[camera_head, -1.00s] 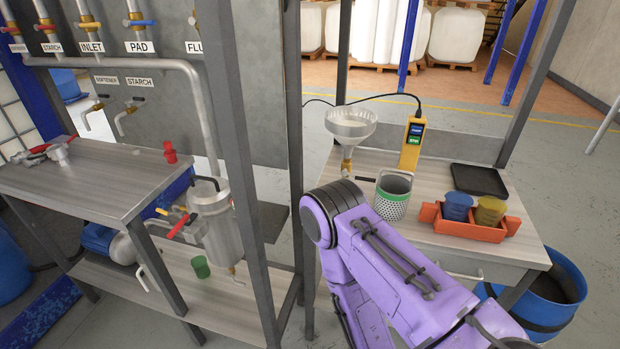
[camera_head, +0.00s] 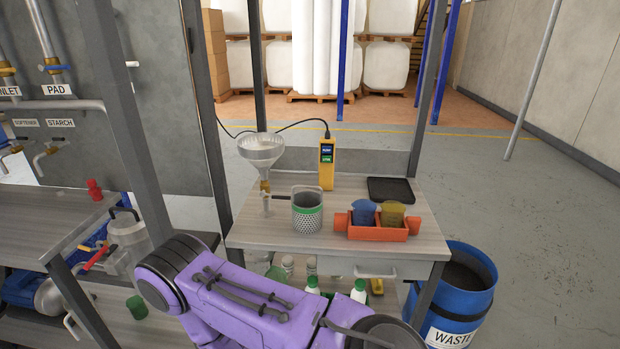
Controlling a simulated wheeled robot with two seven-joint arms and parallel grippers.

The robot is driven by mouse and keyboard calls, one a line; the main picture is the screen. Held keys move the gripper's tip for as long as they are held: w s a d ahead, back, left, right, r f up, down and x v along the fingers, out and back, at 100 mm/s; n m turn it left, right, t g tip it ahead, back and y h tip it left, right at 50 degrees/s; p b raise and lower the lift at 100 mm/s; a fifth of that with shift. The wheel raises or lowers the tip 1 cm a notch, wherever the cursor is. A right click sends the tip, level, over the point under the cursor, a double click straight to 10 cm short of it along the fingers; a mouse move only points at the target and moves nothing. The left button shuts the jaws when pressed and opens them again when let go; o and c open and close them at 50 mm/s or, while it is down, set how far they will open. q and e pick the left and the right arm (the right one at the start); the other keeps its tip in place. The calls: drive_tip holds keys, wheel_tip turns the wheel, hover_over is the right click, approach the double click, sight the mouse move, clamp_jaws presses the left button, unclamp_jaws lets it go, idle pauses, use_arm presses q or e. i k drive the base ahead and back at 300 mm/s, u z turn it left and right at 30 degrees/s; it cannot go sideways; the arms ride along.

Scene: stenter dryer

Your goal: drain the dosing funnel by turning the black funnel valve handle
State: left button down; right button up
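The dosing funnel (camera_head: 261,150) is a pale metal cone at the left back of the small wooden-topped table (camera_head: 335,186). A brass valve (camera_head: 264,186) sits below its cone. The black valve handle (camera_head: 280,195) sticks out from the valve to the right, roughly level. Whether liquid is in the funnel is too small to tell. A purple arm link of mine crosses the lower middle, in front of the table. Neither of my grippers is in view.
A perforated green-banded basket (camera_head: 307,212) stands right of the valve. An orange tray (camera_head: 377,230) holds a blue and a yellow cup. A grey post (camera_head: 190,90) stands left; a blue waste drum (camera_head: 463,290) stands right.

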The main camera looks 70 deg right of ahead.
sight(276, 196)
drive_tip(key=k, duration=0.55)
drive_tip(key=z, duration=0.7)
